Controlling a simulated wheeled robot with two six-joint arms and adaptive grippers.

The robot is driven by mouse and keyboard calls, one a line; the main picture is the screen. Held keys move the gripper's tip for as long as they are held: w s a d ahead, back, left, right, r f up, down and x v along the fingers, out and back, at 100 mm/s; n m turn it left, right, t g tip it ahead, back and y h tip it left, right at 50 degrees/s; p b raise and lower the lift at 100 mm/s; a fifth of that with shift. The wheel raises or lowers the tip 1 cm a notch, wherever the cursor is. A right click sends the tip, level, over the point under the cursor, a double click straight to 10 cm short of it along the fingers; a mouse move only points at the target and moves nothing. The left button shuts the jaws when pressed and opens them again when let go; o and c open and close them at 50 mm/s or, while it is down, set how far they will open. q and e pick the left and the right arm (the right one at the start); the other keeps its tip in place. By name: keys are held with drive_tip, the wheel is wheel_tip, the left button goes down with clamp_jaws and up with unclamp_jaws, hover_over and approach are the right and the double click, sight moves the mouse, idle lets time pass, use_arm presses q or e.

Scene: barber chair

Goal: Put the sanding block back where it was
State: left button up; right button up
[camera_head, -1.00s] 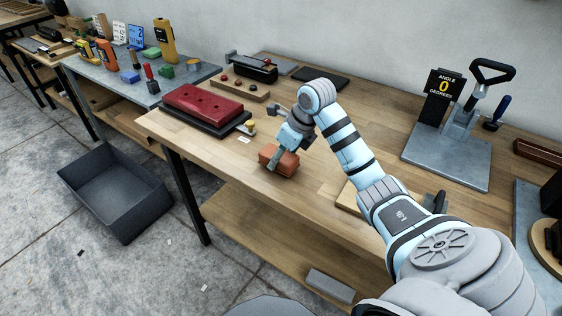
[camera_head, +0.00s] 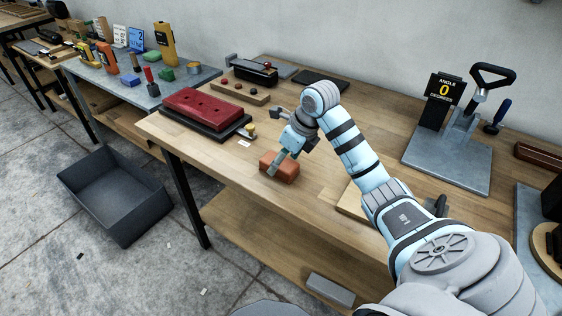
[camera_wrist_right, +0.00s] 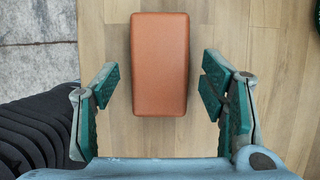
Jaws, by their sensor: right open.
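The sanding block (camera_head: 283,171), an orange-brown block with rounded edges, rests flat on the wooden workbench (camera_head: 237,192) near its front edge. My right gripper (camera_head: 279,163) is open just above and around it. In the right wrist view, the sanding block (camera_wrist_right: 159,62) lies lengthwise ahead of and between the open green-padded fingers (camera_wrist_right: 158,90), with a gap on each side. My left gripper is not in view.
A red block on a black base (camera_head: 205,108) and a small yellow-topped item (camera_head: 250,130) stand left of the arm. An angle gauge (camera_head: 445,100) stands at the right. A grey bin (camera_head: 118,205) is on the floor. Bare bench surrounds the sanding block.

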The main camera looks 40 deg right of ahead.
drive_tip(key=p+v, duration=0.1)
drive_tip(key=v, duration=0.9)
drive_tip(key=shift+r, duration=0.15)
